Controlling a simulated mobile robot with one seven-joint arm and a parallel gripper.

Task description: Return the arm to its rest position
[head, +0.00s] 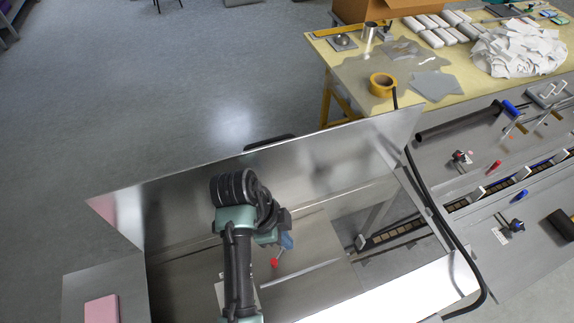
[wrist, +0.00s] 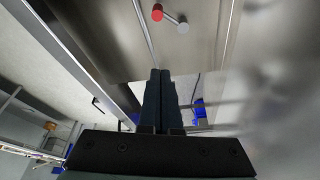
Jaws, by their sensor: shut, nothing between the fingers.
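My arm (head: 240,245) rises in the middle of the head view, over the metal tray-like part of the machine. The fingers point towards a metal surface that carries a lever with a red knob (wrist: 157,12) and a grey end. A red knob (head: 274,263) also shows just right of my arm in the head view.
Upright sheet-metal walls (head: 270,170) surround the arm. A pink block (head: 101,310) lies at the lower left. A conveyor chain (head: 400,231) with brown pieces runs to the right. A yellow table (head: 350,70) with tape and white packs stands behind. The floor at left is clear.

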